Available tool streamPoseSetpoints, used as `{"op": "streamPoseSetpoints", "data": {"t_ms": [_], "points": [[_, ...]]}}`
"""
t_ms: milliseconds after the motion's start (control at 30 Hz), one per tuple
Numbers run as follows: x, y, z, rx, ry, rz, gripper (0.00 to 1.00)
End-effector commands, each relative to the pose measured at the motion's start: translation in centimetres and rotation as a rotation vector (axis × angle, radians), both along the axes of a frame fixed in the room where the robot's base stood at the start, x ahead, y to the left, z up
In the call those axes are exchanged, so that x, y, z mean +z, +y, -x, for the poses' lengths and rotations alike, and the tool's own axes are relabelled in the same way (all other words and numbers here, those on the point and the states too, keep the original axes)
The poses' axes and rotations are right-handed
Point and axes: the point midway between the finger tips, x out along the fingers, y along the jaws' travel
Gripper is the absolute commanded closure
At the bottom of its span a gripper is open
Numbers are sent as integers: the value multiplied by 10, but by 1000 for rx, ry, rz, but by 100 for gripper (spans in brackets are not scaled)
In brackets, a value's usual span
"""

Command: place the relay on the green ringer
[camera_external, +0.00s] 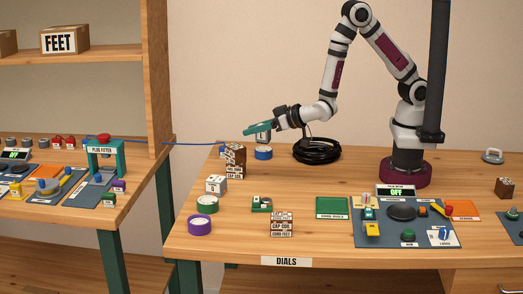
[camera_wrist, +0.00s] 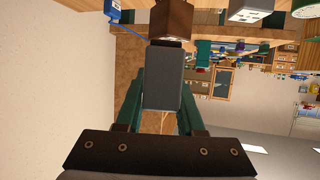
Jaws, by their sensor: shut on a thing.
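My gripper (camera_external: 259,131) is up at the left of my arm, above the back left of the right-hand table. Its green fingers also show in the wrist view (camera_wrist: 162,100), closed on both sides of a grey block (camera_wrist: 162,78). This block looks to be the relay; its pale labelled face (camera_external: 262,137) shows in the external view, too small to read. It is held clear of the table. I cannot tell which is the green ringer.
Brown labelled blocks (camera_external: 235,157), a white block (camera_external: 215,184), a blue roll (camera_external: 263,153) and a purple roll (camera_external: 200,225) stand at the table's left. A black cable coil (camera_external: 317,152) lies behind. A green mat (camera_external: 332,208) is bare. A blue cable (camera_external: 190,144) spans the gap between tables.

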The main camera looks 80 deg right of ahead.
Motion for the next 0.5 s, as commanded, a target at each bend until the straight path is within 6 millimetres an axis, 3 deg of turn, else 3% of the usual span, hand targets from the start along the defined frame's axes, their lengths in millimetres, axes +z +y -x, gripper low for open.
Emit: {"op": "streamPoseSetpoints", "data": {"t_ms": [100, 200, 333, 500], "points": [[15, 28, -20, 236, -3, -1, 100], [23, 52, -24, 448, -1, 0, 100], [29, 76, -14, 699, 2, -1, 100], [26, 90, 11, 948, 3, -4, 100]]}}
